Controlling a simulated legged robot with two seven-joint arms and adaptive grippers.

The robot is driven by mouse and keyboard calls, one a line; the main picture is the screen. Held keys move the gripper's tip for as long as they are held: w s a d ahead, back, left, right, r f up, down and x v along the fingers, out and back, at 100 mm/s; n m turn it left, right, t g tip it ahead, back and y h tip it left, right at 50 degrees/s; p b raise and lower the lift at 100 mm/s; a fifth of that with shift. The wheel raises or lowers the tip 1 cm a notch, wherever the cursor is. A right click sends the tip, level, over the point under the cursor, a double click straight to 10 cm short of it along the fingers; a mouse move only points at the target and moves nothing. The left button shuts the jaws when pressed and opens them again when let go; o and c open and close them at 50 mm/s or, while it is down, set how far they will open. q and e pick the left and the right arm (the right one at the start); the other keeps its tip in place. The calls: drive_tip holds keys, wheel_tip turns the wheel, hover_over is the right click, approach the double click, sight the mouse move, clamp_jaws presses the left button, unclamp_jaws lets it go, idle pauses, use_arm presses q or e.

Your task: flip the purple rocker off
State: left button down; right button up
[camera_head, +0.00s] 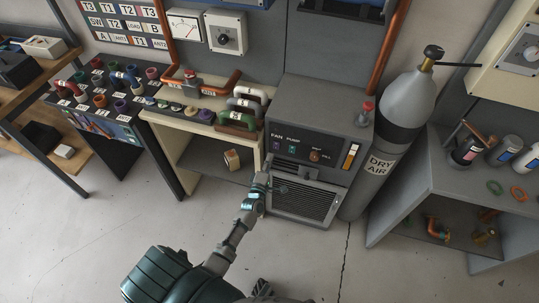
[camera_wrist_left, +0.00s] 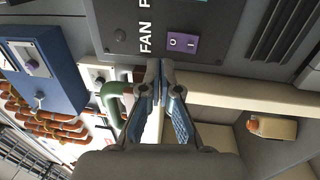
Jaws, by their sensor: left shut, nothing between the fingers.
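The purple rocker (camera_wrist_left: 183,43) sits on the dark front panel beside the FAN label in the left wrist view, with O and I marks on its face. In the head view it is a small purple switch (camera_head: 278,146) under FAN at the cabinet's upper left. Its tilt is too small to tell. My left gripper (camera_head: 264,172) is in front of the cabinet's left edge, below the rocker. In the left wrist view its fingertips (camera_wrist_left: 160,69) are together and empty, just short of the rocker in the picture; contact is not clear. My right gripper is not seen.
A green rocker (camera_head: 292,149) under PUMP and an orange control (camera_head: 315,156) sit right of the purple one. A vented grille (camera_head: 305,200) is below. A green-handled part (camera_head: 236,121) stands on the bench at left. A DRY AIR cylinder (camera_head: 404,105) stands at right.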

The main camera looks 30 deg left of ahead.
use_arm(q)
drive_tip(key=r+v, duration=0.1)
drive_tip(key=v, duration=0.6)
drive_tip(key=shift+d+r+p, duration=0.15)
drive_tip(key=shift+d+p, duration=0.05)
drive_tip(key=shift+p, duration=0.15)
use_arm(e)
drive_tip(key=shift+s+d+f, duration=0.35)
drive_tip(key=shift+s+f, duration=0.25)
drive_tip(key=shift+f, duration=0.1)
use_arm(q)
drive_tip(key=shift+s+a, duration=0.1)
drive_tip(key=shift+a, duration=0.05)
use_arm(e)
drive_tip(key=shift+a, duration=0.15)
